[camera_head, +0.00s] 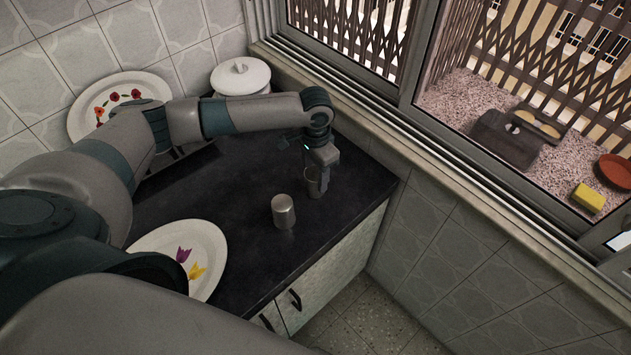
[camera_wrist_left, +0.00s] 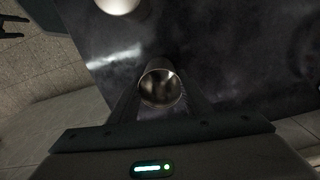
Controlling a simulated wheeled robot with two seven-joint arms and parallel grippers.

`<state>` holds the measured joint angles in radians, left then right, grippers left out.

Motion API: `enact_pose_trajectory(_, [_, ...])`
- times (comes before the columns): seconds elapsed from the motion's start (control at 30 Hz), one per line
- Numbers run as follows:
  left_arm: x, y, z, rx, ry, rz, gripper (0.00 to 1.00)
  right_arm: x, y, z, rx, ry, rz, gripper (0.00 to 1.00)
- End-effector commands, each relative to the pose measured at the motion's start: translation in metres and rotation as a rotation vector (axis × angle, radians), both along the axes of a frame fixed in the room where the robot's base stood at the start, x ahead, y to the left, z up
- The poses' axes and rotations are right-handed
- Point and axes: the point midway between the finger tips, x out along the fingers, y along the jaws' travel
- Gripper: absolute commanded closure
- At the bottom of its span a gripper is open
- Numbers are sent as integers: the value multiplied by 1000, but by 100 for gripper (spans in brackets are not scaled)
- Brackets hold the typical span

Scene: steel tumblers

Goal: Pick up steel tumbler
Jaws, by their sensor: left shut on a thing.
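A steel tumbler (camera_wrist_left: 161,88) stands between the fingers of my left gripper (camera_head: 314,184), which is shut on it. In the wrist view I look down into its open, round mouth. In the head view the held tumbler (camera_head: 312,174) is partly hidden by the gripper. I cannot tell whether its base touches the counter. A second steel tumbler (camera_head: 284,212) stands free on the counter, nearer to me and left of the gripper. Part of it shows at the top of the wrist view (camera_wrist_left: 118,4). A dark pronged shape at that view's upper left may be my right gripper.
The dark counter (camera_head: 240,190) is bare around the tumblers. A flowered plate (camera_head: 211,240) lies at its near left. Another plate (camera_head: 88,115) leans on the tiled wall, beside a white lidded pot (camera_head: 241,76). The window sill (camera_head: 350,110) runs close behind the gripper.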

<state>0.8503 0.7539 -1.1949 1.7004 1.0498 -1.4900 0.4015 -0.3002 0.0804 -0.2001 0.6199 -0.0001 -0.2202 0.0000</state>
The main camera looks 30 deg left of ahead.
Motion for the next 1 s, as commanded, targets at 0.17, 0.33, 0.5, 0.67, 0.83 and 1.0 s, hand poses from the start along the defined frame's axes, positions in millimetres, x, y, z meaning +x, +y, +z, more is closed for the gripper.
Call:
enact_pose_trajectory(0.17, [0,0,1,0,-1,0,79,0,0,-1,0,0,0,37])
enact_pose_trajectory(0.33, [1,0,10,-1,-2,0,79,0,0,-6,0,0,0,37])
enact_pose_trajectory(0.5, [1,0,31,-1,-3,0,79,0,0,-16,0,0,0,37])
enact_pose_trajectory(0.67, [5,-24,50,-4,-4,-5,79,1,0,-27,0,-1,0,37])
enact_pose_trajectory(0.83, [10,-56,71,-4,-4,-5,79,0,0,-37,0,-1,0,37])
enact_pose_trajectory(1.0, [14,-86,89,-3,-2,-3,79,0,0,-46,0,-1,0,37])
